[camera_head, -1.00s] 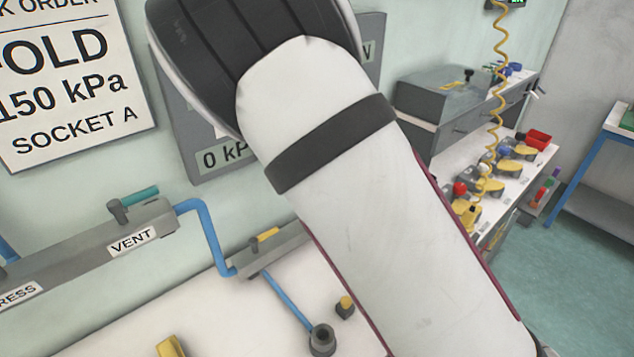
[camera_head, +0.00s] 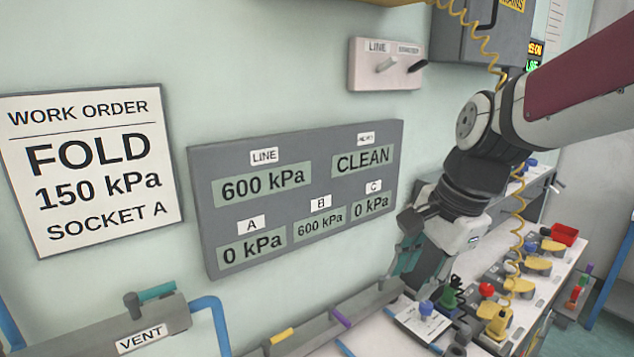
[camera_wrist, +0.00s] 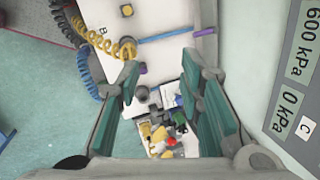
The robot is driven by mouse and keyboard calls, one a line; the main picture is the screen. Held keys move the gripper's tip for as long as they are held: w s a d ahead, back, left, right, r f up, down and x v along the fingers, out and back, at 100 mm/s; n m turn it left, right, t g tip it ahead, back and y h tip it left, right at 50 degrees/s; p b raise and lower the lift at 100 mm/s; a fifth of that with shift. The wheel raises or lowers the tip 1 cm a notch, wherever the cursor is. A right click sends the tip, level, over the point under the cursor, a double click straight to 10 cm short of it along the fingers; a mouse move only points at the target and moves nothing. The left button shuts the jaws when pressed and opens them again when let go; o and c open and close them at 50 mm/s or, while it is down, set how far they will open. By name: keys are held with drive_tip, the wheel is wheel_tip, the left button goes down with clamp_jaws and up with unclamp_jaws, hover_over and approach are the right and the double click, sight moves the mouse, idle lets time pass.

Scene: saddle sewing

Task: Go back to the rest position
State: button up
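My gripper (camera_head: 421,262) hangs at the end of my arm, at the right of the display panel and above the back of the white bench in the head view. In the wrist view my gripper (camera_wrist: 165,105) has its two teal fingers spread wide apart, with nothing between the pads. The bench top and small fittings show below, beyond the fingertips. No rest position is marked in the frames.
The wall panel (camera_head: 297,196) reads line 600 kPa, A 0, B 600, C 0. A work order sign (camera_head: 92,168) reads fold, 150 kPa, socket A. A yellow coiled hose (camera_head: 521,235) hangs near my arm. Yellow-based tools (camera_head: 495,318) line the bench.

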drive_tip(key=s+d+r+n+t+h, duration=0.1)
drive_tip(key=s+d+n, duration=0.1)
drive_tip(key=s+n, duration=0.4)
drive_tip(key=s+d+r+n+t+h, duration=0.1)
drive_tip(key=s+d+n+t, duration=0.1)
drive_tip(key=s+n, duration=0.5)
drive_tip(key=shift+s+r, duration=0.4)
drive_tip(key=shift+s, duration=0.75)
